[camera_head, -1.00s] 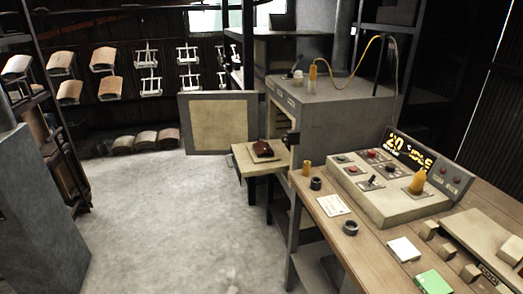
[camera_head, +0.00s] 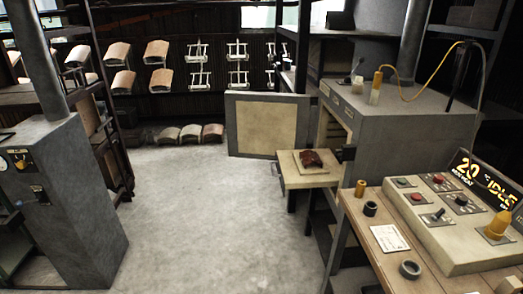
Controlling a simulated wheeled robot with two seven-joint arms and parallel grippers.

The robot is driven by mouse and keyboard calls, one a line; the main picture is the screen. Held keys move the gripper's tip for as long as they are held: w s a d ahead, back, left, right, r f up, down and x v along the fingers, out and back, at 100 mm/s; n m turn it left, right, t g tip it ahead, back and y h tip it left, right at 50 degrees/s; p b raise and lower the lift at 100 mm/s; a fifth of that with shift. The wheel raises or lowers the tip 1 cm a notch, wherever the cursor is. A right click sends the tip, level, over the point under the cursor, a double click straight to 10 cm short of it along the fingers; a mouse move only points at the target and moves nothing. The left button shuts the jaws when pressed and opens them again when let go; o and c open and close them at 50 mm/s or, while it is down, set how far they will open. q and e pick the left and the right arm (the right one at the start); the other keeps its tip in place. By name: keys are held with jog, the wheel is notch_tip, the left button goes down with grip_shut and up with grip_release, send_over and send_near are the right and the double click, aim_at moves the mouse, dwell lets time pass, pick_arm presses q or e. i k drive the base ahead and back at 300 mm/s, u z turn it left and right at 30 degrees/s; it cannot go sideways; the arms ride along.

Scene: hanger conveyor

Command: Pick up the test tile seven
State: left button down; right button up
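I cannot read any number on a tile, so I cannot tell which thing is test tile seven. A small dark red-brown glossy piece (camera_head: 312,159) lies on a pale slab on the shelf (camera_head: 293,181) in front of the grey kiln (camera_head: 405,125). Curved roof-tile-like pieces hang on the back wall, some tan (camera_head: 158,79). Several more lie in a row on the floor at the back (camera_head: 190,133). Neither of my grippers is in view.
The workbench (camera_head: 378,215) at right holds a control panel (camera_head: 440,225) with a display reading 20 and IDLE. A beige door panel (camera_head: 266,125) stands left of the kiln. A grey cabinet (camera_head: 70,200) stands at left. The concrete floor between (camera_head: 205,220) is clear.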

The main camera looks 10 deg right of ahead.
aim_at(308, 158)
jog(key=u, duration=0.75)
jog(key=i, duration=1.95)
jog(key=z, duration=0.85)
jog(key=i, duration=1)
jog(key=z, duration=1.15)
